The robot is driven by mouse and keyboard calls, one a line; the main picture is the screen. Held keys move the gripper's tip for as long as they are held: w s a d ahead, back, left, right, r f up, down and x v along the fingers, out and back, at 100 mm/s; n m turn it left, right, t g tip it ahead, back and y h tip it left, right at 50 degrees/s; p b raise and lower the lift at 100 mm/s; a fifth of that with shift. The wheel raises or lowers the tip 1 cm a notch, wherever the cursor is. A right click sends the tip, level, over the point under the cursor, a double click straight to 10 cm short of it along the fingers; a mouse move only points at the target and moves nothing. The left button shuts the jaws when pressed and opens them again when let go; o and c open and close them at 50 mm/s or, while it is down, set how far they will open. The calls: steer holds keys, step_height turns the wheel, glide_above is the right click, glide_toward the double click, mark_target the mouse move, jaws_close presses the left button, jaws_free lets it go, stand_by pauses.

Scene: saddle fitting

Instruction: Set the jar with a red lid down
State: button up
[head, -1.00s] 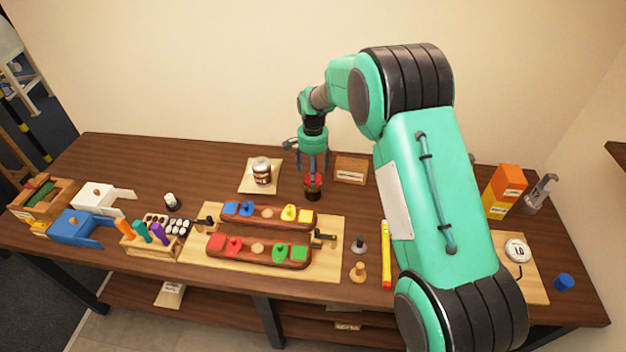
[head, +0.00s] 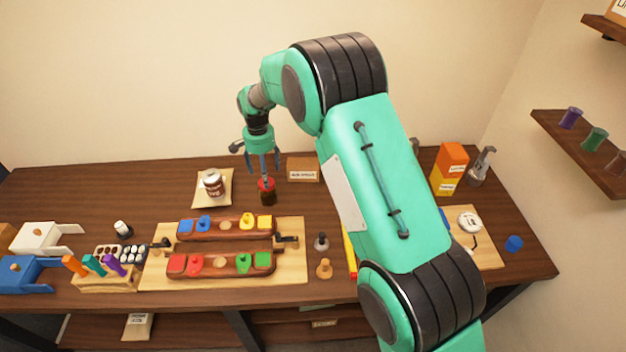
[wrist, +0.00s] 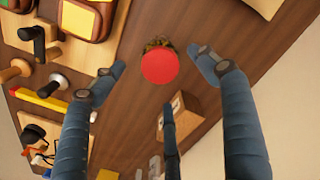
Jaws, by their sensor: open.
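The jar with a red lid (head: 267,191) stands upright on the brown table, behind the right end of the wooden saddle board. In the wrist view its round red lid (wrist: 160,66) faces the camera. My gripper (head: 263,170) is above the jar, with its blue-grey fingers pointing down. In the wrist view the fingers (wrist: 155,85) are spread apart, with a gap between them and the lid. The gripper is open and holds nothing.
A brown-and-white jar (head: 212,184) stands on a pale mat left of the red-lidded jar. A labelled wooden box (head: 303,169) is behind right. The board with coloured blocks (head: 155,275) lies in front. Bare table (head: 165,195) shows at left.

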steer(key=s+d+r+n+t, duration=0.1)
steer(key=s+d+r, duration=0.55)
steer(key=r, duration=0.35)
steer(key=s+d+r+t, duration=0.1)
steer(key=s+d+r, duration=0.55)
steer(key=r, duration=0.25)
steer(key=s+d+r+n+t, duration=0.1)
steer(key=s+d+r, duration=0.5)
steer(key=r, duration=0.4)
steer(key=s+d+n+t, duration=0.1)
steer(key=s+d, duration=0.3)
steer(key=s, duration=0.5)
steer(key=s+d+r, duration=0.1)
steer(key=s+d, duration=0.3)
steer(key=s, duration=0.6)
steer(key=s+d+r+n+t, duration=0.1)
steer(key=s+d, duration=0.4)
steer(key=s, duration=0.4)
steer(key=shift+s+n+t, duration=0.3)
steer(key=shift+s, duration=0.05)
steer(key=shift+f+b, duration=1.05)
steer(key=shift+b, duration=0.05)
